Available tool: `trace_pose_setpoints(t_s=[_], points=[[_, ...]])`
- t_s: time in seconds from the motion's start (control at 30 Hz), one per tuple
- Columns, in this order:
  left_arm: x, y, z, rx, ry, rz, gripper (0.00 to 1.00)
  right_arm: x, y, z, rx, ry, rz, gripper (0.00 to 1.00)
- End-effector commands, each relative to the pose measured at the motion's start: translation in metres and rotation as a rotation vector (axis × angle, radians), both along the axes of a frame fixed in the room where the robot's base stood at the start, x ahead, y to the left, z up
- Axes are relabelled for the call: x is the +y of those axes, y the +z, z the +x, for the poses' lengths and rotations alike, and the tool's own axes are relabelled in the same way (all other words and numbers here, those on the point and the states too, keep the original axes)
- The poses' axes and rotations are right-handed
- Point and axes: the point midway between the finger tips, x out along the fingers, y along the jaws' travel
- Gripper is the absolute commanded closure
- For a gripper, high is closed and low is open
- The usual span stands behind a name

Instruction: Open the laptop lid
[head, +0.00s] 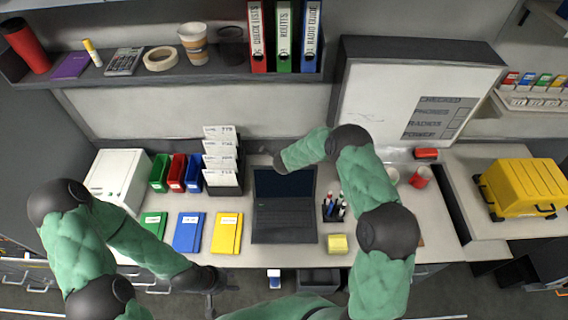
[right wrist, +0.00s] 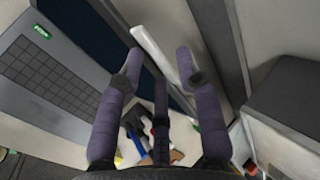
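The dark grey laptop (head: 285,222) stands on the desk's middle with its lid raised. Its dark screen (head: 292,182) and keyboard face the front. My right forearm reaches over the lid's upper edge; the right gripper is mostly hidden there in the head view. In the right wrist view the laptop keyboard (right wrist: 55,75) lies at the left, beside the dark screen. My right gripper (right wrist: 160,55) has its purple fingers apart near the lid; I cannot tell whether they touch it. My left gripper (head: 210,281) hangs low at the desk's front edge, its fingers unclear.
Green, blue and yellow (head: 227,233) folders lie left of the laptop. A pen holder (head: 334,208) and yellow notes (head: 338,244) stand close at its right. A paper rack (head: 222,160) is behind left. A whiteboard (head: 405,105) stands behind right.

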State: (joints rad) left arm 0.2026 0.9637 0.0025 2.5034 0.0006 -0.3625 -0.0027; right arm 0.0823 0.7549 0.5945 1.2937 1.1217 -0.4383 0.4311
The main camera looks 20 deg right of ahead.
Motion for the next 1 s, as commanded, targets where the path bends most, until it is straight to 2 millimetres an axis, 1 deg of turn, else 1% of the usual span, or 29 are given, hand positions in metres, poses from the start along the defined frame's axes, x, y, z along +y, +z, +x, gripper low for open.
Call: trace_pose_setpoints(t_s=[0.2,0.37,0.8,1.0], points=[[0.000,0.000,0.000,0.000,0.000,0.000,0.60,0.000,0.002,-0.001,0.000,0.000,0.000,0.65],[0.000,0.000,0.000,0.000,0.000,0.000,0.60,0.002,0.014,-0.008,-0.002,0.000,-0.001,0.65],[0.000,0.000,0.000,0.000,0.000,0.000,0.60,0.014,0.072,-0.048,-0.003,0.001,-0.001,0.65],[0.000,0.000,0.000,0.000,0.000,0.000,0.60,0.018,0.091,-0.062,-0.001,0.001,0.001,0.65]])
